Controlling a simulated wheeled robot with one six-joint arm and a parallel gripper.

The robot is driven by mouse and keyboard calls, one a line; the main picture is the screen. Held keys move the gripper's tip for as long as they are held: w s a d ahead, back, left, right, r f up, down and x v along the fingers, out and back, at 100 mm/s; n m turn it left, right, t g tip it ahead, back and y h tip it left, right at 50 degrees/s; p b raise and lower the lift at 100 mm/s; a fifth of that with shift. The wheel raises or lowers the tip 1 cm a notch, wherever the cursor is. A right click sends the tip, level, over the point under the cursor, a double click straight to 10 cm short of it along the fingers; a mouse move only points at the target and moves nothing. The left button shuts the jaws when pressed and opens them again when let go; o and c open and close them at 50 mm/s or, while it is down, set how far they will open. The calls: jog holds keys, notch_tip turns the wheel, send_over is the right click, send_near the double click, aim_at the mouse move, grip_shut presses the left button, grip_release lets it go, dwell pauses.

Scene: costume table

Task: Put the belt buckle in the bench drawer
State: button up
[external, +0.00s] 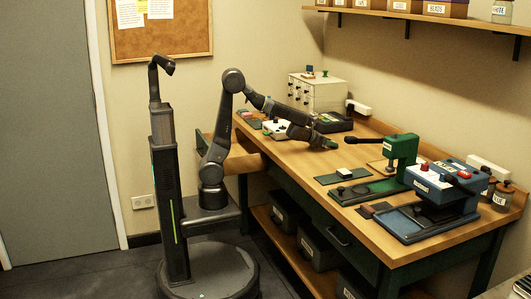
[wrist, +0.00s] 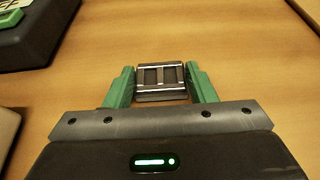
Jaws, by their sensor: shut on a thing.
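The belt buckle (wrist: 160,76) is a dark rectangular frame with bright metal bars. In the wrist view it sits between the green fingers of my gripper (wrist: 160,88), which is shut on it. Wood tabletop shows around and beyond it. In the external view my gripper (external: 331,144) is over the back middle of the bench (external: 310,160); the buckle is too small to make out there. The bench drawer (external: 340,236) is under the front edge of the top, with a dark handle, and looks shut.
A green press (external: 402,150) and a blue machine (external: 445,188) stand on the bench's right part. A white small-drawer cabinet (external: 318,93) and a black box (external: 334,122) stand at the back left. Dark bins (external: 312,245) fill the lower shelf.

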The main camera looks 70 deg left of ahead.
jog(key=shift+f, duration=0.15)
jog(key=shift+f, duration=0.1)
jog(key=o, duration=1)
jog(key=shift+c, duration=0.2)
jog(key=shift+r, duration=0.25)
jog(key=p+v, duration=0.2)
jog(key=v, duration=0.8)
jog(key=shift+s+r, duration=0.1)
jog(key=shift+s, duration=0.05)
jog(key=shift+o, duration=0.5)
jog(key=shift+p+v, duration=0.4)
jog(key=shift+v, duration=0.4)
